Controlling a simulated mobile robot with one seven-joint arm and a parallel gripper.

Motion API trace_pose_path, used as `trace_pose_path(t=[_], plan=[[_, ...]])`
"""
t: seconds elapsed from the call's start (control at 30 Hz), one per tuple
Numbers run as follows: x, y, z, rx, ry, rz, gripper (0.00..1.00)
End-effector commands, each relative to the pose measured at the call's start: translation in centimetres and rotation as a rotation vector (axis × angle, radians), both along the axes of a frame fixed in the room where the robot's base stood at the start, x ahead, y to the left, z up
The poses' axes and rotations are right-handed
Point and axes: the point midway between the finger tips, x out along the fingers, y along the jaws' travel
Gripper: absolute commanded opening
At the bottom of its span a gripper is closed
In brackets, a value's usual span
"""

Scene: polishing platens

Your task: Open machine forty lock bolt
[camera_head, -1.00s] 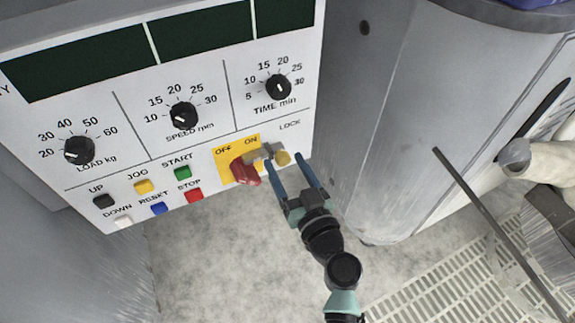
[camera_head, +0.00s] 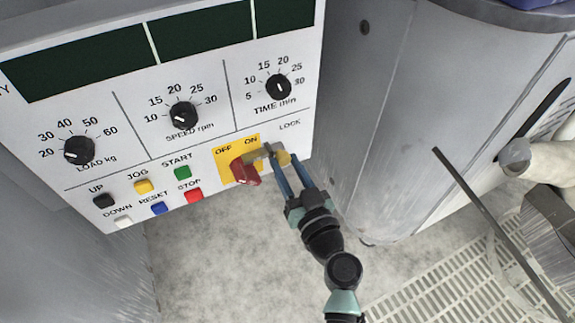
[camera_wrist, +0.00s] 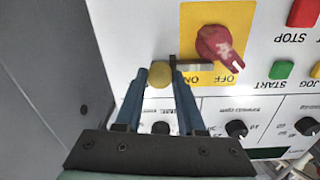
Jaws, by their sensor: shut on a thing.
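The lock bolt has a brass knob (camera_head: 283,158) and a grey bar (camera_head: 265,152) that reaches left onto the yellow ON/OFF plate, beside the red switch handle (camera_head: 246,171). My gripper (camera_head: 285,159) comes from below right, with its two blue fingers closed on the knob. In the wrist view the knob (camera_wrist: 160,75) sits between the fingertips (camera_wrist: 162,78). The bar (camera_wrist: 190,67) runs right from it toward the red switch (camera_wrist: 215,44). The fingertips partly hide the knob in the head view.
The white panel carries black dials, such as the time dial (camera_head: 278,87), and coloured buttons, including the red stop button (camera_head: 193,195). A grey machine cabinet (camera_head: 385,120) stands close on the right. The floor below the panel is clear on the left.

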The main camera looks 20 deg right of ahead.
Motion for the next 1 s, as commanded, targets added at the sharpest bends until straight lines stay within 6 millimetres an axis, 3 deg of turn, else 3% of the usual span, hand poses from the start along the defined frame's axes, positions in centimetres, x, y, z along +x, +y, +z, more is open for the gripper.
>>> trace_pose_path(t=[0.8, 1.0], plan=[[0.0, -0.1, 0.0, 0.0, 0.0, -0.001, 0.0], [0.1, -2.7, -0.4, -0.004, -0.005, -0.005, 0.0]])
